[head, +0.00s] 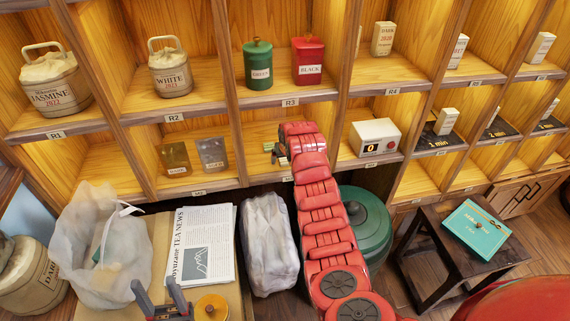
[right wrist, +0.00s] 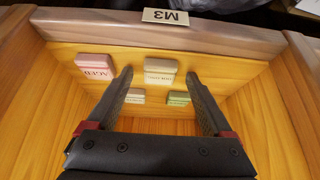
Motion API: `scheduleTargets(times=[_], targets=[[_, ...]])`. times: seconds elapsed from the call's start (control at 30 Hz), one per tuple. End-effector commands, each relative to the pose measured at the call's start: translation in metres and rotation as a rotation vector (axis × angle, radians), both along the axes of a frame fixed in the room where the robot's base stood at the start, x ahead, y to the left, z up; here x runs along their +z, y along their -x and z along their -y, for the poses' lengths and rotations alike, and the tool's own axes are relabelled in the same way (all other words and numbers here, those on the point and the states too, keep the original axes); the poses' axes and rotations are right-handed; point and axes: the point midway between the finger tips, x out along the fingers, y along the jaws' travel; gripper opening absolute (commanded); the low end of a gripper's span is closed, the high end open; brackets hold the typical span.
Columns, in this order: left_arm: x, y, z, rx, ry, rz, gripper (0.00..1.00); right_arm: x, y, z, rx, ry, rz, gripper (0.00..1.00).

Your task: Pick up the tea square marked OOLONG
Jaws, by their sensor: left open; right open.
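In the right wrist view, several small tea squares sit in the wooden compartment labelled M3. A pink square (right wrist: 95,67) reads AGED. A beige square (right wrist: 160,71) lies between my right fingertips in the picture, its print too small to read. A second pale square (right wrist: 134,96) and a green square (right wrist: 178,98) lie lower in the picture, also unreadable. I cannot tell which is marked OOLONG. My right gripper (right wrist: 159,77) is open and empty, reaching into the compartment. My left gripper (head: 160,292) is open at the bottom left of the head view, over the paper-covered surface.
A shelf lip with the M3 label (right wrist: 165,16) and wooden side walls bound the compartment. A newspaper (head: 203,245) and wrapped bundle (head: 269,245) lie below.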

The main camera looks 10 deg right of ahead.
Motion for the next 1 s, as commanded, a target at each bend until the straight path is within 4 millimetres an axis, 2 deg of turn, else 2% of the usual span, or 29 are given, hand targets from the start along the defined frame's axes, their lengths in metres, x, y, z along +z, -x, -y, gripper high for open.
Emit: scheduleTargets(times=[0.13, 0.6, 0.87, 1.0], targets=[[0.0009, 0.0000, 0.0000, 0.000, 0.000, 0.000, 0.56, 0.0010, 0.0001, 0.0001, 0.000, 0.000, 0.000, 0.83], [0.0009, 0.0000, 0.0000, 0.000, 0.000, 0.000, 0.56, 0.0007, 0.0003, 0.0003, 0.000, 0.000, -0.001, 0.00], [0.0012, 0.0000, 0.0000, 0.000, 0.000, 0.000, 0.56, 0.0018, 0.0002, 0.0003, 0.000, 0.000, 0.000, 0.00], [0.0037, 0.0000, 0.0000, 0.000, 0.000, 0.000, 0.56, 0.0096, -0.0001, 0.0006, 0.000, 0.000, 0.000, 0.00]])
